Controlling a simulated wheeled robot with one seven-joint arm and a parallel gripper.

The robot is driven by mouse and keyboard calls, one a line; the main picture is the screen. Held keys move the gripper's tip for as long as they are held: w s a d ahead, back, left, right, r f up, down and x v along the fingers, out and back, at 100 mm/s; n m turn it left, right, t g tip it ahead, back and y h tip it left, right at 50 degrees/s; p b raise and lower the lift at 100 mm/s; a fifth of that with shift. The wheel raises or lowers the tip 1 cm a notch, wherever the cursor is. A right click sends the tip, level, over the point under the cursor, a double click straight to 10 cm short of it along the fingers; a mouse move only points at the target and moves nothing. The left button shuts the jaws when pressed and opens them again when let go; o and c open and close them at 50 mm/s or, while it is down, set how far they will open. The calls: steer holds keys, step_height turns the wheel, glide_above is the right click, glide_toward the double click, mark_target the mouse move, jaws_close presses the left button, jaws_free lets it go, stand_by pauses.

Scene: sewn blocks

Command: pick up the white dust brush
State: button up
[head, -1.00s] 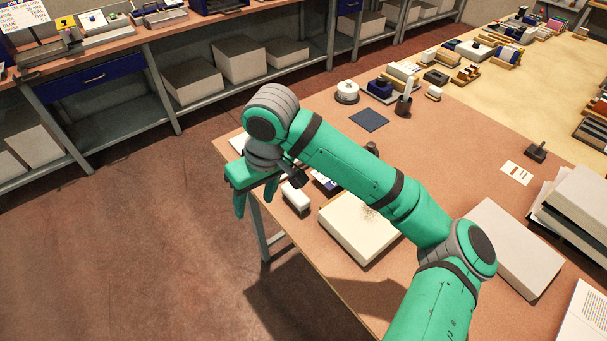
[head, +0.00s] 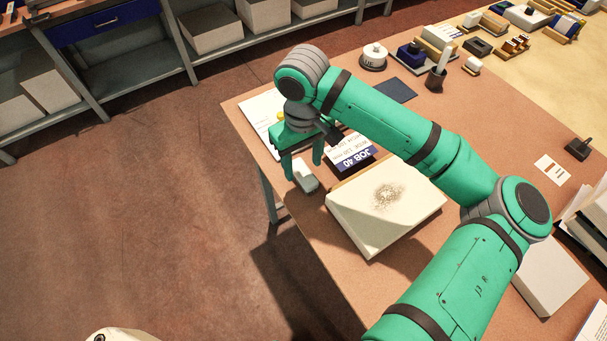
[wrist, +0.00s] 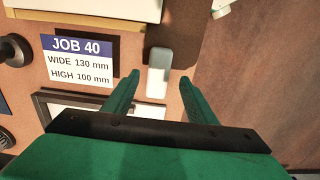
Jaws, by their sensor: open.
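The white dust brush (head: 306,178) is a small pale block near the left edge of the table, beside the cream block. In the wrist view the brush (wrist: 158,80) has a white part and a grey part. My gripper (head: 303,163) is open and empty, its fingers pointing down close to the brush. In the wrist view my gripper (wrist: 159,79) has a finger on each side of the brush in the picture, with gaps between. I cannot tell whether the fingertips are down at the brush's height.
A cream block (head: 350,228) with a dusty patch on top stands right beside the brush. A white sheet (head: 257,113) and a dark pad (head: 397,91) lie farther back. The table edge is close on the left.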

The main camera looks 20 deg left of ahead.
mark_target(303, 172)
steer(key=shift+w+d+f, duration=0.1)
steer(key=shift+w+f, duration=0.05)
steer(key=shift+f, duration=2.15)
steer(key=c, duration=1.2)
steer(key=shift+r, duration=0.1)
steer(key=shift+r, duration=0.6)
steer(key=shift+s+d+r, duration=0.1)
steer(key=shift+s+r, duration=1.85)
steer(key=shift+s, duration=0.4)
steer(key=shift+s+a+r, duration=0.1)
steer(key=shift+s+r, duration=1.85)
steer(key=shift+s, duration=0.4)
steer(key=shift+s+d+r, duration=0.1)
steer(key=shift+s+r, duration=1.85)
steer(key=shift+s, duration=0.4)
